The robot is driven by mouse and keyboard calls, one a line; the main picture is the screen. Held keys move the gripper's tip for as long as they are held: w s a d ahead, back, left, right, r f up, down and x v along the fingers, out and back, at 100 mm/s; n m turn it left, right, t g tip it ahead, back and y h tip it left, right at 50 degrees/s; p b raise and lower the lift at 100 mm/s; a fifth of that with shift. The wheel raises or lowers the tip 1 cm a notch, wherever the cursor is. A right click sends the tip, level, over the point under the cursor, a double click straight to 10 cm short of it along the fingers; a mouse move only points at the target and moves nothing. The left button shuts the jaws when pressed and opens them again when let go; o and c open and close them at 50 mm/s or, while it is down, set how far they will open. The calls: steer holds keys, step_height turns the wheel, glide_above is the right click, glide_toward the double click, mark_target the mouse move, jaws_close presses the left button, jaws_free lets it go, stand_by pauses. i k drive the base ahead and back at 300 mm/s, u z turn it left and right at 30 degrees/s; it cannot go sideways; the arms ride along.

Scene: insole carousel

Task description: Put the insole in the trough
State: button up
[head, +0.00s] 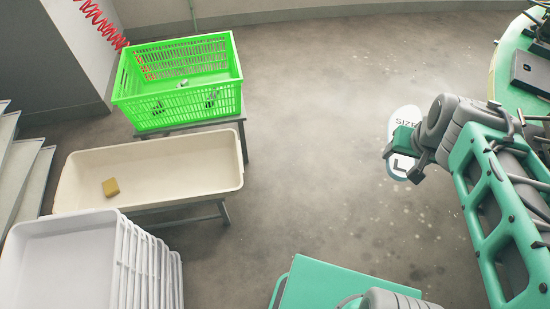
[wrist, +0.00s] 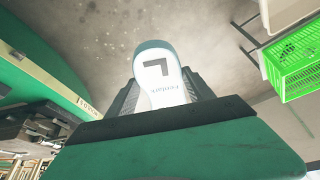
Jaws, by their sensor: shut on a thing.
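The insole (head: 407,120) is white with dark lettering and a large "L". My gripper (head: 402,154) is shut on it and holds it up above the floor, at the right of the head view. In the wrist view the insole (wrist: 162,78) stands out between the two dark fingers (wrist: 165,97). The trough (head: 150,163) is a long cream basin on a stand at the left of the head view, well apart from my gripper. A small tan block (head: 111,187) lies in it.
A green crate (head: 180,82) stands behind the trough; it also shows in the wrist view (wrist: 295,65). A stack of white trays (head: 80,255) is in front of the trough. The green carousel (head: 508,65) is at the right edge. Open floor (head: 310,140) lies between.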

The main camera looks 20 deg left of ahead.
mark_target(191, 187)
steer(key=u, duration=0.25)
steer(key=k, duration=0.45)
steer(key=u, duration=0.75)
steer(key=i, duration=0.7)
steer(key=u, duration=1.1)
steer(key=i, duration=0.6)
steer(key=u, duration=0.65)
